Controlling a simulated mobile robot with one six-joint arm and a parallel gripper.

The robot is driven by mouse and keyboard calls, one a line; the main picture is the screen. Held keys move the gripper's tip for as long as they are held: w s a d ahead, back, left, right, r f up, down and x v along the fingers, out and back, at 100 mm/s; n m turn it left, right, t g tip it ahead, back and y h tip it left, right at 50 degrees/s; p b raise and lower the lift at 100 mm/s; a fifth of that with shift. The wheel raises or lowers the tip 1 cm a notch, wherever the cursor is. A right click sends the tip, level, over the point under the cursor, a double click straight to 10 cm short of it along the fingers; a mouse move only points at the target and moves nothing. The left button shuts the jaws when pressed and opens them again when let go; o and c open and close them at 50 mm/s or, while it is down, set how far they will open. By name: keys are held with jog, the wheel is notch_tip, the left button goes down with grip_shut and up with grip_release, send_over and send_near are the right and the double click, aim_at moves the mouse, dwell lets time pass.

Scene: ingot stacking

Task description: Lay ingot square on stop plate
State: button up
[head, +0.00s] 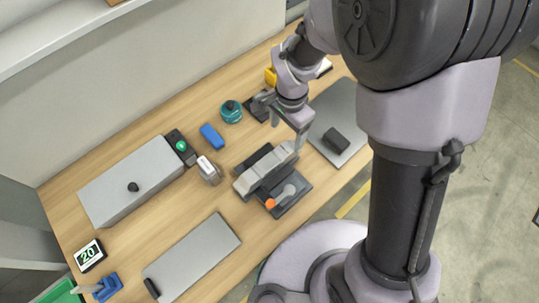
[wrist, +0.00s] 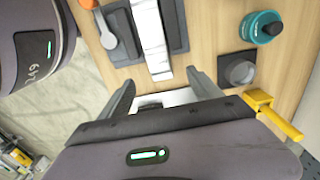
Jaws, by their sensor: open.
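A long silver ingot (head: 265,168) lies across a dark fixture (head: 297,191) at the table's front edge. In the wrist view the ingot (wrist: 151,38) runs away from my gripper, its near end just beyond the fingertips. My gripper (head: 298,143) is above the ingot's right end in the head view; its open fingers also show in the wrist view (wrist: 161,79), with nothing held between them. A grey plate (head: 346,105) with a dark block (head: 335,140) on it lies to the right. I cannot tell which of these is the stop plate.
An orange-tipped lever (head: 271,203) sits on the fixture's front. A teal round pot (head: 231,111), a blue block (head: 211,136) and a large grey box (head: 130,180) stand behind and left. Another grey plate (head: 193,259) lies front left. A yellow item (wrist: 275,113) is right of my gripper.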

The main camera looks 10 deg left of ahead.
aim_at(285, 149)
notch_tip(285, 149, down, 11)
jog(key=shift+d+r+b, duration=0.1)
jog(key=shift+r+b, duration=0.1)
jog(key=shift+b, duration=0.9)
jog(key=shift+r, duration=0.1)
grip_shut()
